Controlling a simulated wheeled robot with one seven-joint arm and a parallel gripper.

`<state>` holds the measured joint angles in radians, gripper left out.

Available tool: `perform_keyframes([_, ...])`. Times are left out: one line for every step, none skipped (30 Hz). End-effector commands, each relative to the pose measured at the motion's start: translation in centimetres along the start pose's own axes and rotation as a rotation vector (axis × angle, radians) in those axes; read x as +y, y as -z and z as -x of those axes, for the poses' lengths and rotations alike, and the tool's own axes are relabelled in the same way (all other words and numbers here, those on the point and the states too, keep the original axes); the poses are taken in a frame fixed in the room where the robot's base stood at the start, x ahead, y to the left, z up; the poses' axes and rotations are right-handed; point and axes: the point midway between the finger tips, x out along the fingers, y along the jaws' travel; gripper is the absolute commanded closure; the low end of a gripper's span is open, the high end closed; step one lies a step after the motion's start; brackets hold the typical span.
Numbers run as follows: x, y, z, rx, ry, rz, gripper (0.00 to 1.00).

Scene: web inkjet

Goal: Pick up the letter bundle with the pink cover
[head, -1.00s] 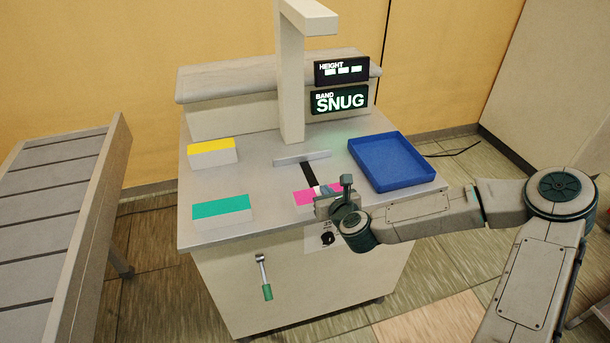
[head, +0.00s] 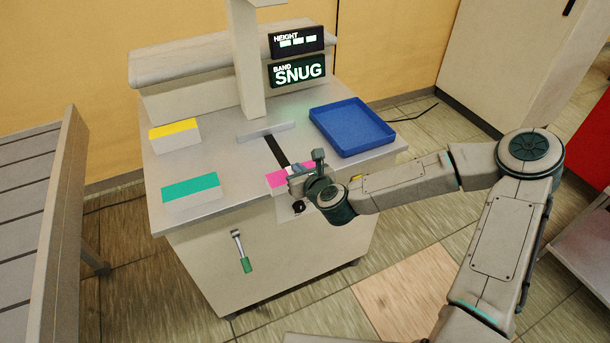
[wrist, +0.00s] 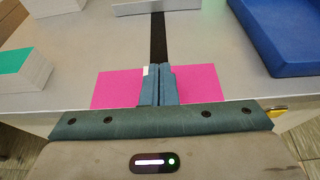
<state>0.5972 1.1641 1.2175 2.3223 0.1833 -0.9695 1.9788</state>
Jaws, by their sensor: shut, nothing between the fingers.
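The letter bundle with the pink cover (head: 278,180) lies at the front edge of the machine's grey top, at the near end of a black strip. In the wrist view its pink cover (wrist: 200,82) shows on both sides of my fingers. My gripper (head: 296,178) is over the middle of the bundle. In the wrist view my gripper (wrist: 159,70) has its two blue-grey fingers together, with nothing seen between them. My wrist hides part of the bundle in the head view. I cannot tell whether the fingertips touch the cover.
A teal-covered bundle (head: 190,190) and a yellow-covered bundle (head: 174,133) sit to the left. A blue tray (head: 350,125) lies at the right rear. A low metal bar (head: 265,132) and a post (head: 247,70) stand behind. A green-handled lever (head: 243,255) hangs in front.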

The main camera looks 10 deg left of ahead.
Motion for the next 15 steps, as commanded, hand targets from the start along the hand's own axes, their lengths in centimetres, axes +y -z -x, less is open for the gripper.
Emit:
perform_keyframes([-0.1,0.1,0.3,0.001,0.0,-0.001,1.0])
perform_keyframes([-0.1,0.2,0.6,0.0,0.001,0.0,1.0])
perform_keyframes([-0.1,0.4,1.1,0.0,0.0,0.0,1.0])
perform_keyframes([-0.1,0.6,1.6,0.0,0.0,0.0,1.0])
perform_keyframes([-0.1,0.8,2.1,0.0,0.0,0.0,1.0])
perform_keyframes([-0.1,1.0,2.8,0.0,0.001,0.0,1.0])
perform_keyframes([-0.1,1.2,3.4,0.0,0.001,0.0,1.0])
perform_keyframes([-0.1,1.4,4.1,-0.001,0.0,0.0,1.0])
perform_keyframes([0.0,1.7,4.9,-0.002,0.0,0.0,1.0])
perform_keyframes([-0.1,2.0,5.6,-0.002,0.001,0.0,1.0])
perform_keyframes([0.0,2.2,6.3,-0.001,0.0,0.0,1.0])
perform_keyframes([0.0,2.5,7.2,-0.002,0.001,-0.001,1.0])
perform_keyframes([-0.1,1.9,7.2,-0.004,0.002,-0.002,1.0])
perform_keyframes([-0.2,1.7,7.1,-0.004,0.003,-0.002,1.0])
perform_keyframes([-0.3,1.6,7.1,-0.004,0.004,-0.004,1.0])
